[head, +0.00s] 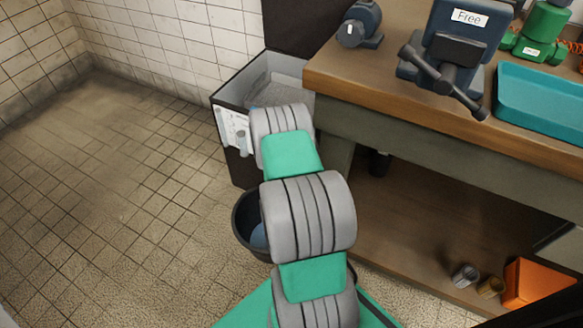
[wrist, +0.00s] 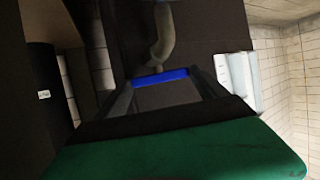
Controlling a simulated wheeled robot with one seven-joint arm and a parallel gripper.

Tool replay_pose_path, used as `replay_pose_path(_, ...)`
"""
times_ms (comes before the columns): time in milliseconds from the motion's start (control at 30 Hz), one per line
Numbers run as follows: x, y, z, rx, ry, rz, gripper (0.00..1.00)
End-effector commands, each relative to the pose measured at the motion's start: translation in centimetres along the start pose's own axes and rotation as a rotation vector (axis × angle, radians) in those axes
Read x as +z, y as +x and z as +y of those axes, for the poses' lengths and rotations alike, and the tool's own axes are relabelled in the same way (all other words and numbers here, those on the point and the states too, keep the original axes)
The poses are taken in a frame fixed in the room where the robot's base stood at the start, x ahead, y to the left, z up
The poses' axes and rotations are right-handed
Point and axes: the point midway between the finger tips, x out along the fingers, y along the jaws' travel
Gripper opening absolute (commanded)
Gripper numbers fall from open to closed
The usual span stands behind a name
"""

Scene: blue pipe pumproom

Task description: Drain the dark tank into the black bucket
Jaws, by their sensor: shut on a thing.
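The dark tank (head: 228,160) stands against the bench end, open at the top, with grey contents or lining showing inside. The black bucket (head: 239,232) stands on the floor below it, partly hidden by my arm. A blue-grey patch shows inside the bucket; I cannot tell what it is. In the wrist view, my gripper (wrist: 165,86) is shut on a blue handle (wrist: 161,77), with a finger on each side. A curved grey pipe (wrist: 163,35) meets the handle, in front of a dark wall. My arm hides the gripper and handle in the head view.
The wooden bench (head: 345,75) on the right carries a vise (head: 450,50), a teal tray (head: 540,98) and a green pump (head: 543,32). Two small cans and an orange box (head: 535,280) sit on its lower shelf. The tiled floor at left is clear.

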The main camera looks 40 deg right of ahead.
Motion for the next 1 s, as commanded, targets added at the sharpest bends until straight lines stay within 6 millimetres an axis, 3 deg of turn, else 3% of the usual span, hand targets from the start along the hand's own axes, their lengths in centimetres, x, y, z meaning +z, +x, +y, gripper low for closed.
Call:
replay_pose_path(633, -0.21, -0.36, 0.15, -0.025, 0.002, 0.020, 0.42)
replay_pose_path(667, -0.22, -0.35, 0.16, -0.024, 0.002, 0.020, 0.84)
replay_pose_path(867, -0.21, -0.31, 0.46, -0.018, 0.004, 0.018, 1.00)
replay_pose_path(1000, -0.18, -0.30, 0.56, -0.016, 0.004, 0.018, 1.00)
